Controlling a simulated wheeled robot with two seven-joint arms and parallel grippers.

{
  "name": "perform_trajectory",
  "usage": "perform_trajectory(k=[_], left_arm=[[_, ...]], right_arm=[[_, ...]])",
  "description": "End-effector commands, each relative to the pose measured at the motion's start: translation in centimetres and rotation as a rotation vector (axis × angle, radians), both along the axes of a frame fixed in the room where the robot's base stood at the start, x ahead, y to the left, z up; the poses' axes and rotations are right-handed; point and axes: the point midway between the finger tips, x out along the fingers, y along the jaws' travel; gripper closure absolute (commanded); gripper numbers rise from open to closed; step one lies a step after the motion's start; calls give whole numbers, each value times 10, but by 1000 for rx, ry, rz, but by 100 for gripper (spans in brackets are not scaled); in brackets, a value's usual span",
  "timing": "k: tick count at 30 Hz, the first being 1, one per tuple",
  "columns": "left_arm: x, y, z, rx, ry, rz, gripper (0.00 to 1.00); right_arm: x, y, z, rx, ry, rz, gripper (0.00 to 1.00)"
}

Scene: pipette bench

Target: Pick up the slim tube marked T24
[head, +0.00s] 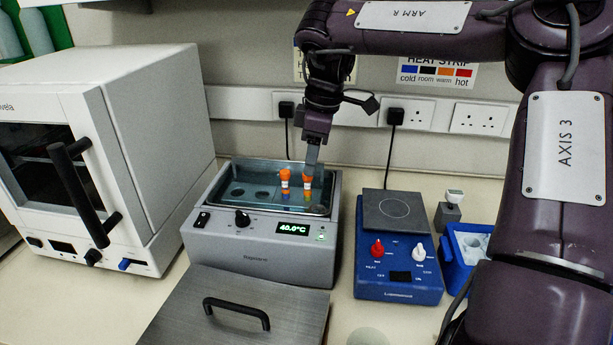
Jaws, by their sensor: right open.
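Two slim tubes with orange caps stand upright in the rack of the water bath (262,247). One is the left tube (284,183) and the other the right tube (307,188). Both have a white band and coloured lower parts; their markings are too small to read, so I cannot tell which is T24. My right gripper (312,168) points down from above, open, with its fingers at or just behind the right tube's cap. I cannot tell whether they touch it. My left gripper is not in view.
A white oven (135,140) stands at left. The bath's steel lid (240,310) lies in front. A blue hotplate stirrer (398,255) stands to the right, with a blue ice box (459,262) beyond. My right arm covers the right side.

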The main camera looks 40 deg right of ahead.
Motion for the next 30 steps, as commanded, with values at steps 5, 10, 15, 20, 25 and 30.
perform_trajectory(k=[5,10,15,20,25,30], left_arm=[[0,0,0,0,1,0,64],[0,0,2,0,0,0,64],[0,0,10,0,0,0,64],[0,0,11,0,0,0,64],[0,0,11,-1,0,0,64],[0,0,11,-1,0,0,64]], right_arm=[[1,1,-12,0,4,0,55],[2,4,-30,2,3,1,55],[2,11,-53,3,4,2,55],[5,12,-73,0,3,-1,55],[6,13,-78,1,-1,0,55],[6,13,-77,1,-1,0,61]])
